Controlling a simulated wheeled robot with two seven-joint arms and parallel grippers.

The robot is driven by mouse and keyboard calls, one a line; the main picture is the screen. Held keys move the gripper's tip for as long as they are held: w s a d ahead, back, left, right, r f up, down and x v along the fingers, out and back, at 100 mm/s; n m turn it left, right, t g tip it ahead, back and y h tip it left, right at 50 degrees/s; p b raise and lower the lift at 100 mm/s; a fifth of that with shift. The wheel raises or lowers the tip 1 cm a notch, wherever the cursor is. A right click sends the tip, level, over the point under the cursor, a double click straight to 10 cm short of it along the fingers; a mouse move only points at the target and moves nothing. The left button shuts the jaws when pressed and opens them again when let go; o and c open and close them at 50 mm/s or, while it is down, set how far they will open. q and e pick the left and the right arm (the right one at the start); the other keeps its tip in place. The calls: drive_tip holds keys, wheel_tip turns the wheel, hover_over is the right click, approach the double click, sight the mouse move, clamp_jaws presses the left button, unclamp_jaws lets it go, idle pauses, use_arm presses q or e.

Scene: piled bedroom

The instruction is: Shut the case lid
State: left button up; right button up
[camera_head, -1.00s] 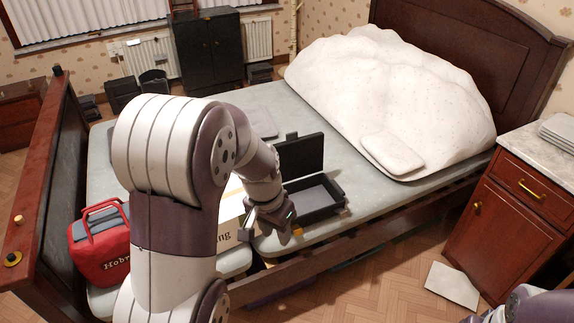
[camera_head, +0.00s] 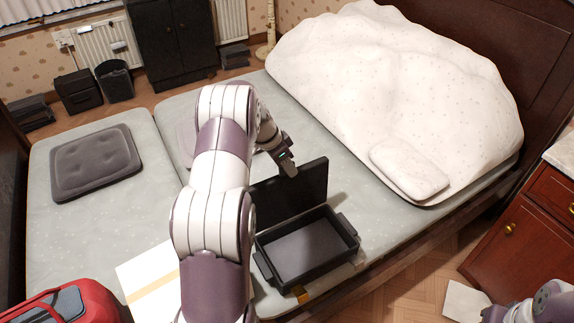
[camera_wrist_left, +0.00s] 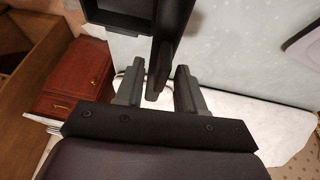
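A black case (camera_head: 262,263) lies on the bed with its tray open and empty. Its lid (camera_head: 300,190) stands roughly upright along the tray's far side. My left gripper (camera_head: 289,169) is at the lid's upper edge, on its far side, pointing down. In the left wrist view, the fingers of the left gripper (camera_wrist_left: 158,90) are apart, and the lid (camera_wrist_left: 170,40) shows edge-on between their tips; I cannot tell whether they touch. Part of the case tray (camera_wrist_left: 103,50) shows at the upper left there. My right arm shows at the lower right of the head view; its gripper is not visible.
The case rests on the bed (camera_head: 90,225). A white box (camera_head: 140,270) and red bag (camera_head: 85,300) are at the lower left, a dark cushion (camera_head: 95,163) farther back. A white duvet (camera_head: 400,85) and pillow (camera_head: 410,168) lie right of the lid.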

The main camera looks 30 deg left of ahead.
use_arm(q)
drive_tip(key=shift+f, duration=0.2)
drive_tip(key=shift+w+f, duration=0.15)
clamp_jaws()
drive_tip(key=shift+d+b, duration=0.2)
drive_tip(key=shift+b, duration=0.25)
drive_tip(key=s+d+f+t+y+p, duration=0.1)
drive_tip(key=s+d+y+p, duration=0.1)
drive_tip(key=d, duration=0.3)
drive_tip(key=s+d+f+m+t+y+p, duration=0.1)
drive_tip(key=s+d+t+y, duration=0.1)
drive_tip(key=d, duration=0.4)
drive_tip(key=shift+s+y+p, duration=0.4)
drive_tip(key=shift+s+y, duration=0.5)
drive_tip(key=shift+s, duration=0.35)
drive_tip(key=shift+d, duration=0.1)
